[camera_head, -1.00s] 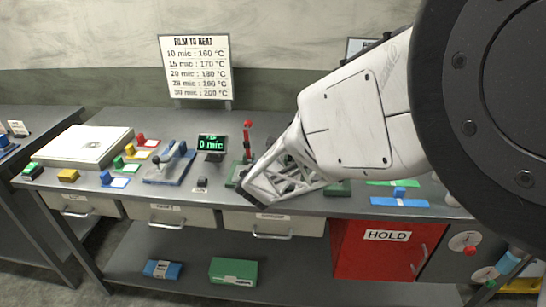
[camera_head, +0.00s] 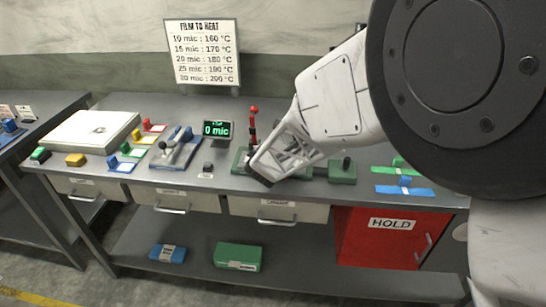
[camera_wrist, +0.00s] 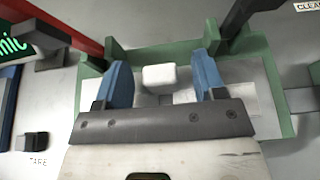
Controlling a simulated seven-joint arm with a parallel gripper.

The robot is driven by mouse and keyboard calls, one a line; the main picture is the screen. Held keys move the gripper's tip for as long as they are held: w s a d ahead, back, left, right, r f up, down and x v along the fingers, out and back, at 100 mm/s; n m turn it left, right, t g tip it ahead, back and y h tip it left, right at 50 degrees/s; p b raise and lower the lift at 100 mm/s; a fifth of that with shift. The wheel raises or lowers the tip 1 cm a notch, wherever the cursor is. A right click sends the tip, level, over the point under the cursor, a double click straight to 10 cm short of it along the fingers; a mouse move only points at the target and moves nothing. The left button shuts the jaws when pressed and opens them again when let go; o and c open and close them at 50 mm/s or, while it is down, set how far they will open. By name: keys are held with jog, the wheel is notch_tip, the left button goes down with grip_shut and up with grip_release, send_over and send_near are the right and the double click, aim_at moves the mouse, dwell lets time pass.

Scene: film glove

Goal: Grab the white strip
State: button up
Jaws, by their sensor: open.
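In the wrist view, a small white block (camera_wrist: 160,77) sits inside a green-sided fixture (camera_wrist: 110,50) with a pale metal bed. A pale flat piece around the block is hard to tell from the bed, so I cannot make out the strip's outline. My gripper (camera_wrist: 163,72) is open, with one blue finger on each side of the block and a visible gap to each. Nothing is held. In the head view, my gripper (camera_head: 268,178) is low over the green fixture (camera_head: 240,158) on the bench and hides the white block.
A red-knobbed lever (camera_head: 253,125) stands just behind my gripper. The display (camera_head: 217,129) reads 0 mic. Coloured strips with blocks (camera_head: 122,163) lie left, and green and blue strips (camera_head: 404,190) lie right. A red HOLD bin (camera_head: 385,245) is below the bench.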

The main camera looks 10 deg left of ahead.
jog(key=c, duration=1)
jog(key=shift+r, duration=0.1)
jog(key=shift+r, duration=1.4)
jog(key=shift+s+r, duration=0.2)
jog(key=shift+r, duration=0.1)
jog(key=s+d, duration=0.2)
jog(key=s, duration=0.3)
jog(key=s+d+r, duration=0.1)
jog(key=s, duration=0.3)
jog(key=s+d, duration=0.2)
jog(key=s, duration=0.3)
jog(key=shift+s+d+r, duration=0.2)
jog(key=shift+s+d, duration=0.1)
jog(key=shift+d, duration=0.05)
